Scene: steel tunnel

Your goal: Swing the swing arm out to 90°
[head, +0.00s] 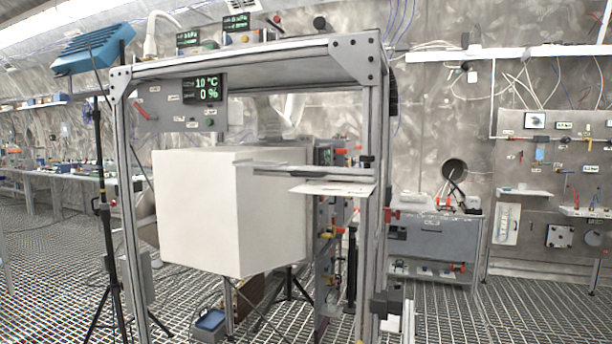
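A grey horizontal bar (300,171), which looks like the swing arm, reaches from the right front post (372,230) of an aluminium frame to the left, across the upper part of a large white box (200,210). A dark fitting (367,161) sits where the bar meets the post. A thin pale plate (333,188) lies flat just below the bar's right part. The bar's exact angle cannot be told from this view. My gripper is not in view.
The frame's top beam (250,62) carries a display panel (203,90) reading 10 °C and 0 %. A blue lamp (95,48) on a tripod stands at left. A grey cabinet (432,245) and a wall panel (555,180) stand at right. Grated floor (500,315) lies open at lower right.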

